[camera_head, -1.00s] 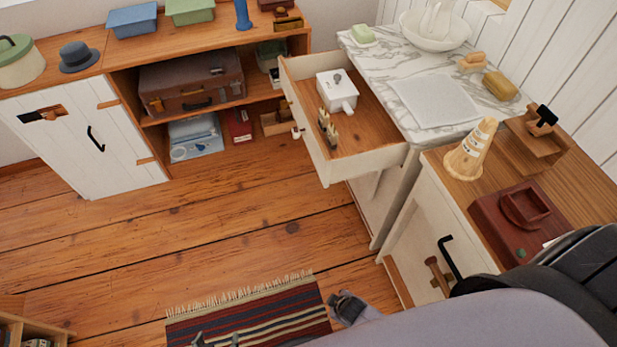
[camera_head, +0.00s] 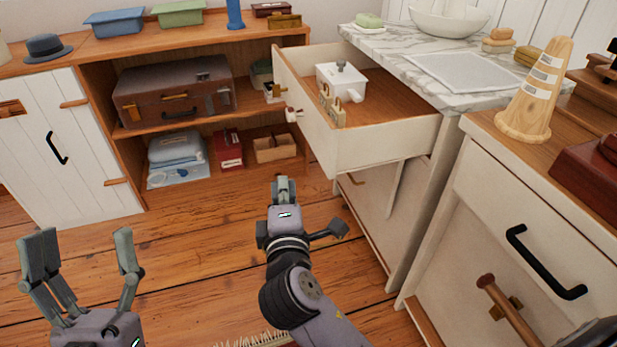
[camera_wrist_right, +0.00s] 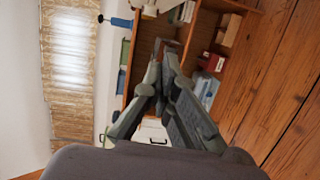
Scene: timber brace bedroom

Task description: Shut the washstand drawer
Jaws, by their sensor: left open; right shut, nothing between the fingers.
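The washstand drawer (camera_head: 375,146) is pulled well out from under the marble washstand top (camera_head: 405,52). It holds a small white lidded box (camera_head: 342,84) and several small tan pieces (camera_head: 332,104) near its front. A small knob (camera_head: 293,114) sits on the drawer front, which faces left. My right gripper (camera_head: 284,182) is shut and empty, below and a little left of the drawer, apart from it; its fingers also show in the right wrist view (camera_wrist_right: 166,65). My left gripper (camera_head: 82,245) is open and empty at the lower left, far from the drawer.
A shelf unit with a suitcase (camera_head: 177,93) stands behind, left of the drawer. A cabinet with a black handle (camera_head: 545,262) and a wooden cone (camera_head: 540,92) is close at right. Wooden floor (camera_head: 190,235) lies open between them.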

